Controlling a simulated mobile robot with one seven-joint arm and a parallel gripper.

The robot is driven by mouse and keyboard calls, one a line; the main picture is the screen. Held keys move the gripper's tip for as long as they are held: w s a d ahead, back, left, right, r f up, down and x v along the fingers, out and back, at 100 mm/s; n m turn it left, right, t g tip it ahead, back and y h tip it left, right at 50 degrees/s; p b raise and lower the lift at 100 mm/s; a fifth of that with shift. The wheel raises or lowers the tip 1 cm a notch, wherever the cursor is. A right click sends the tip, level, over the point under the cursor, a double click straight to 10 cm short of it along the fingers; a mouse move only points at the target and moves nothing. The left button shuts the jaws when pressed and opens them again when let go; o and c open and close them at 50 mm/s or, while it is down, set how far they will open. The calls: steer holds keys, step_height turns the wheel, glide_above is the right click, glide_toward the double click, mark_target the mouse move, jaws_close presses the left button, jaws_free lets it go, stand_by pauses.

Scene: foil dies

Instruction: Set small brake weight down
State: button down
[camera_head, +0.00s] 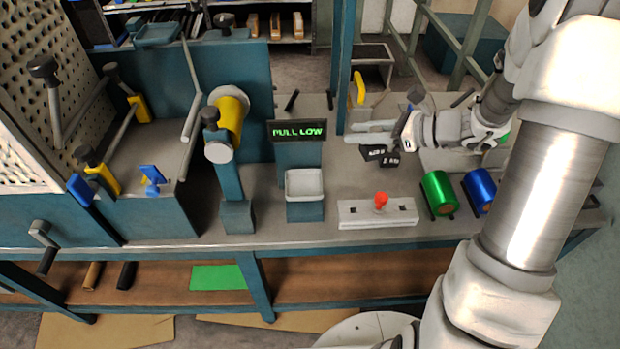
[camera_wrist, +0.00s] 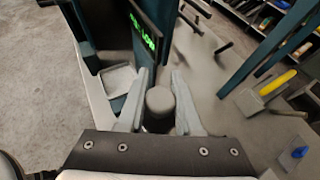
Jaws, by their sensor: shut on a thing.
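My gripper (camera_head: 352,132) is at the right-centre of the bench, its two pale fingers pointing left. In the wrist view my gripper (camera_wrist: 158,74) has its fingers on both sides of a grey, round-topped weight (camera_wrist: 160,100) and is shut on it. In the head view two small black blocks with white lettering, one a dark weight (camera_head: 373,153) and the other a dark block (camera_head: 390,160), show just below the fingers. I cannot tell which is held, or whether the held weight touches the bench.
A display (camera_head: 298,130) reading "PULL LOW" stands left of my gripper, above a white tray (camera_head: 305,184). A white block with a red knob (camera_head: 380,200) lies in front. Green (camera_head: 439,194) and blue (camera_head: 480,190) rolls lie to the right. A blue post (camera_head: 346,70) rises behind.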

steer(key=s+a+r+n+g, duration=0.2)
steer(key=s+a+r, duration=0.1)
steer(key=s+a, duration=0.1)
steer(key=b, duration=0.3)
glide_above(293, 182)
steer(key=shift+y, duration=0.4)
step_height(293, 182, down, 7)
steer(key=shift+f, duration=0.1)
steer(key=shift+f+b, duration=0.75)
steer(key=shift+f, duration=1.15)
steer(key=shift+f, duration=0.25)
steer(key=c, duration=0.6)
jaws_free()
steer(key=shift+s, duration=0.1)
steer(key=shift+r, duration=0.1)
